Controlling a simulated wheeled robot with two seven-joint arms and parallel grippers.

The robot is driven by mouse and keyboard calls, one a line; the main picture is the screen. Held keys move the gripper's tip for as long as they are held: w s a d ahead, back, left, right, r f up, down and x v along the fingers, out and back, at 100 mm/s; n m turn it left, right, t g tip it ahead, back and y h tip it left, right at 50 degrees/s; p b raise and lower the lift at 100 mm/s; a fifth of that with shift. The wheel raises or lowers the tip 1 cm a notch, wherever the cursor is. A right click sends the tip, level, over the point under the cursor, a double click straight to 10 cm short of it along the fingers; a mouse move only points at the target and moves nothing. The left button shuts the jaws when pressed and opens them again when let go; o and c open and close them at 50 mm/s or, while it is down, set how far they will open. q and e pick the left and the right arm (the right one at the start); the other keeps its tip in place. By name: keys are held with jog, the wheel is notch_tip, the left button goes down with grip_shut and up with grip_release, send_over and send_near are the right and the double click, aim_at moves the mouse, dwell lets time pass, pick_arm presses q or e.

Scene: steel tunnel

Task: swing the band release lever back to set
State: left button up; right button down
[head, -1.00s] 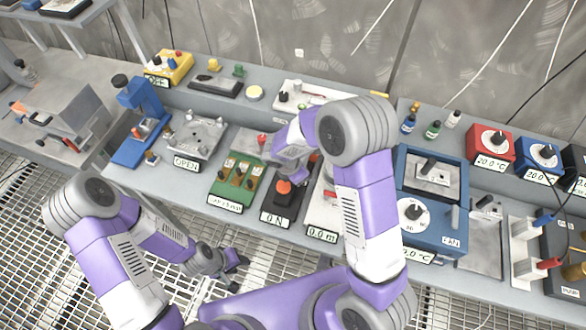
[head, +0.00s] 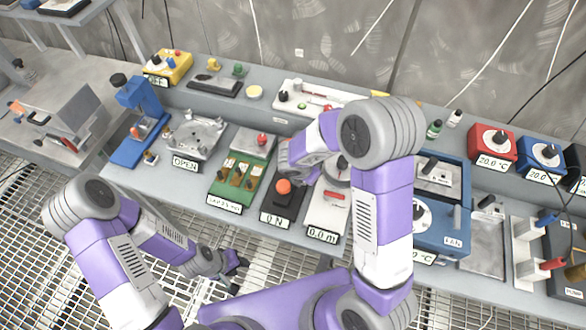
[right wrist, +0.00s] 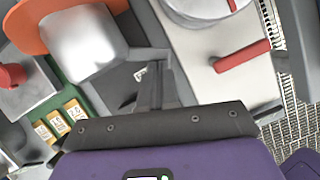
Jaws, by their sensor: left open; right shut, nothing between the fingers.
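The white device reading 0.0 m (head: 322,222) stands at the bench's front edge. A red lever (head: 336,195) lies across its top; it seems to be the band release lever, though no lever label is readable. The lever also shows in the right wrist view (right wrist: 243,54), lying slantwise on the white plate beside a round silver part. My right gripper (right wrist: 157,92) is shut and empty, to the left of the red lever and apart from it; in the head view its tips are mostly hidden by its wrist. My left gripper (head: 238,265) is open and empty, low in front of the bench.
Left of the white device stands a black box with an orange knob (head: 284,187), close to my right gripper. A blue unit (head: 440,232) stands to the right, partly hidden by my right arm.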

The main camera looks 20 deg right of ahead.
jog(key=shift+d+n, duration=0.4)
jog(key=shift+n, duration=0.5)
jog(key=shift+d+n+t+y, duration=0.15)
jog(key=shift+n+t+y, duration=0.15)
jog(key=shift+n, duration=0.1)
jog(key=shift+d+b, duration=0.25)
jog(key=shift+b, duration=0.05)
dwell(1.1)
jog(key=shift+a, duration=0.1)
dwell(0.5)
jog(key=shift+s+a+f, duration=0.1)
jog(key=shift+s+a, duration=0.1)
jog(key=shift+a, duration=0.05)
jog(key=shift+s+a+b, duration=0.75)
jog(key=shift+s+a, duration=0.25)
jog(key=shift+s, duration=0.1)
jog(key=p+v, duration=0.4)
jog(key=v, duration=0.6)
